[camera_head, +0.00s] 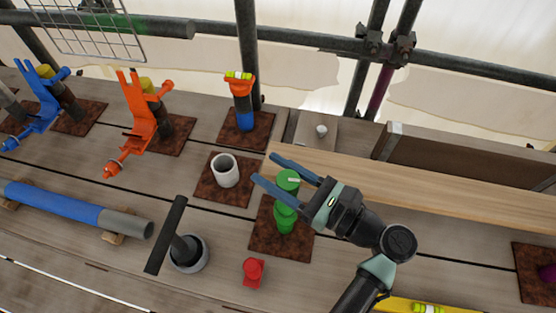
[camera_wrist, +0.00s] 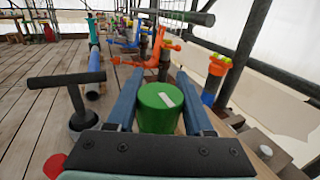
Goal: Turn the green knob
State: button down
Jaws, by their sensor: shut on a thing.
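The green knob (camera_head: 287,182) is a round cap with a pale mark on its top. It sits on a green stepped body (camera_head: 285,218) on a rusty brown plate (camera_head: 268,241). My gripper (camera_head: 265,169) reaches in from the right with one blue-grey finger on each side of the knob, and is shut on it. The fingertips extend past the knob. In the wrist view the knob (camera_wrist: 160,107) stands between the two fingers, close to the palm, with its pale mark slanting. The fingers hide part of its sides.
A white cup-like pipe (camera_head: 224,170) stands left of the knob. A black T-handle (camera_head: 168,235) and a red knob (camera_head: 253,271) are nearer the front. An orange-and-blue post (camera_head: 243,105) stands behind. A wooden beam (camera_head: 420,180) runs along the right.

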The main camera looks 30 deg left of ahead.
jog(key=n+g+h+b, duration=0.1)
jog(key=n+g+b, duration=0.2)
jog(key=g, duration=0.2)
jog(key=s+n+g+h+b, duration=0.1)
jog(key=n+g+h+b, duration=0.1)
jog(key=n+g+b, duration=0.2)
jog(key=s+f+n+g+h+b, duration=0.1)
jog(key=n+g+h+b, duration=0.1)
jog(key=n+g+b, duration=0.1)
jog(key=shift+s+d+f+g+b, duration=0.1)
jog(key=shift+d+g+b, duration=0.2)
jog(key=shift+g, duration=0.4)
jog(key=shift+s+d+g+b, duration=0.1)
jog(key=shift+g+b, duration=0.25)
jog(key=shift+g, duration=0.35)
jog(key=n+g+h+b, duration=0.1)
jog(key=b, duration=0.3)
jog(key=shift+h+b, duration=0.3)
jog(key=n+h+b, duration=0.1)
jog(key=b, duration=0.2)
jog(key=shift+s+d+g+b, duration=0.1)
jog(key=shift+g+b, duration=0.2)
jog(key=shift+g, duration=0.1)
jog(key=shift+d+r+n+h+b, duration=0.1)
jog(key=shift+r+n+h+b, duration=0.25)
jog(key=shift+b, duration=0.8)
jog(key=shift+c, duration=1.5)
grip_release()
jog(key=shift+s+r, duration=0.1)
jog(key=shift+r, duration=0.05)
